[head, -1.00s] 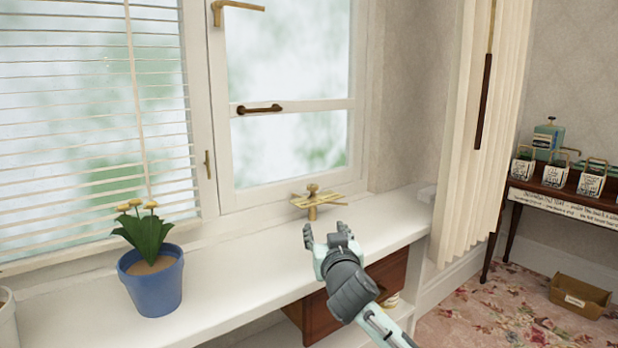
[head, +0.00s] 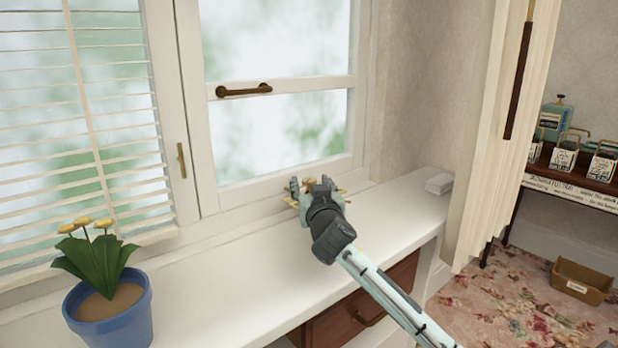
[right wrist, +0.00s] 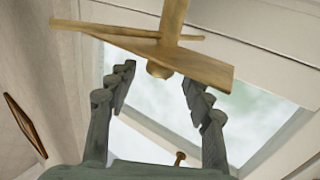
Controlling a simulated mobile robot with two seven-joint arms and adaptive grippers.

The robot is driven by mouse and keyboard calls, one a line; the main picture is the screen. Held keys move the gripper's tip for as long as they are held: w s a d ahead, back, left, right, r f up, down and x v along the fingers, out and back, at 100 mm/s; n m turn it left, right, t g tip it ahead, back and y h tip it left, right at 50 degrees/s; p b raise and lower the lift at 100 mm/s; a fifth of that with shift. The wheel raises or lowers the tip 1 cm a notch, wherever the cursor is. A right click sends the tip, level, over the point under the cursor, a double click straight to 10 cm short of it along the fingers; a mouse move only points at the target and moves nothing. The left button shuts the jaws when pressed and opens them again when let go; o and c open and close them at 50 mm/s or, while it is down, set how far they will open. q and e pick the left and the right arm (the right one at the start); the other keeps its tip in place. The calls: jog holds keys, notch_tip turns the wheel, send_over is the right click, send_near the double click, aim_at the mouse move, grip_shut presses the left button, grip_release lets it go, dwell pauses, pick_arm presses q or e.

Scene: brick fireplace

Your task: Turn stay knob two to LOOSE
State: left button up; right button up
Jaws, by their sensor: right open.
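The brass stay fitting (head: 290,201) stands on the window sill at the foot of the right window. My right gripper (head: 314,184) is in front of it and hides most of it; bits of brass show at both sides and between the fingers. In the right wrist view, the brass plate (right wrist: 205,66) with its post crosses the top, and a small rounded knob (right wrist: 159,70) shows at its edge. The right gripper (right wrist: 158,80) is open, its fingers on either side of the knob with gaps visible. No lettering is readable. My left gripper is out of view.
A blue flowerpot (head: 118,325) with yellow flowers stands at the left of the white sill (head: 215,270). A small white block (head: 439,184) lies at the sill's right end, near the curtain (head: 497,130). The sill between pot and gripper is clear.

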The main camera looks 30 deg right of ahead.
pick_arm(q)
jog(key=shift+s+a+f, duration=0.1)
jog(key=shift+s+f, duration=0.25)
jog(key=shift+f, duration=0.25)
pick_arm(e)
jog(key=shift+x, duration=1.5)
grip_shut()
